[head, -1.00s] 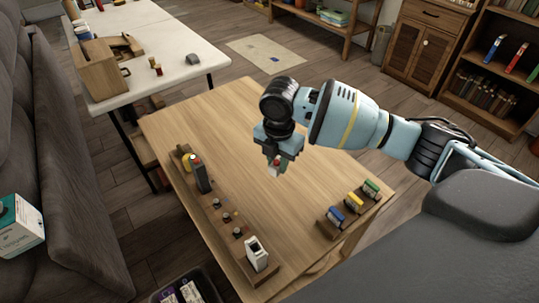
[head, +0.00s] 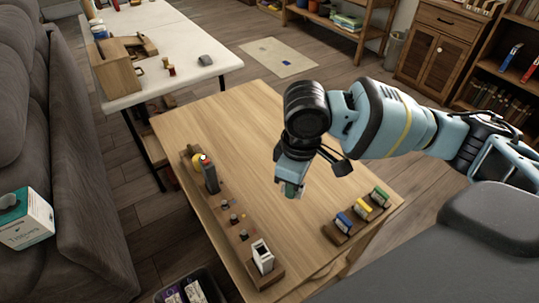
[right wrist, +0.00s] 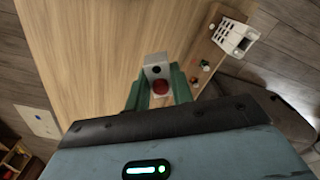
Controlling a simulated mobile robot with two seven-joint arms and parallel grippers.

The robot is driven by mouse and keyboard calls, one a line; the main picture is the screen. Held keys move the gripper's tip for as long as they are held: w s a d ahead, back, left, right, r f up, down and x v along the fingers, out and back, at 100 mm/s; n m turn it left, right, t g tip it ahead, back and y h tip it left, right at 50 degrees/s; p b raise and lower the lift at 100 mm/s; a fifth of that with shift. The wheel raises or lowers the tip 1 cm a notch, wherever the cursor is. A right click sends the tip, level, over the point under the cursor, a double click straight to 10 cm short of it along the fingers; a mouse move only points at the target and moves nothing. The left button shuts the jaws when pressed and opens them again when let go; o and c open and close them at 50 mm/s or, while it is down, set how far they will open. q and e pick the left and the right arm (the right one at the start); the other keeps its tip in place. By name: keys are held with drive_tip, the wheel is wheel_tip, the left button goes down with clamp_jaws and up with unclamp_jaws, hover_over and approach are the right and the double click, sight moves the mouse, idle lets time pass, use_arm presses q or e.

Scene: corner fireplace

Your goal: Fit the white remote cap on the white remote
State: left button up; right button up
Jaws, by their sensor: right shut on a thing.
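The white remote (head: 262,257) stands upright on the near end of a wooden rail, with a dark opening at its top. In the right wrist view the white remote (right wrist: 236,38) shows at the upper right. My right gripper (head: 290,189) is over the middle of the wooden table, to the right of the rail and apart from the remote. In the right wrist view its green fingers are shut on a small white piece, which looks like the white remote cap (right wrist: 156,70), with a dark spot and a red round spot. In the head view the fingers mostly hide this piece. My left gripper is not in view.
Small dark knobs lie between the remotes. A rack of blue, yellow and green pieces (head: 362,208) stands right. The table's middle (head: 235,125) is clear.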

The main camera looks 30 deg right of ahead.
drive_tip(key=s+r+m, duration=0.1)
drive_tip(key=s+m, duration=0.5)
drive_tip(key=m, duration=0.1)
drive_tip(key=shift+a+r+m, duration=0.3)
drive_tip(key=shift+r+m, duration=0.1)
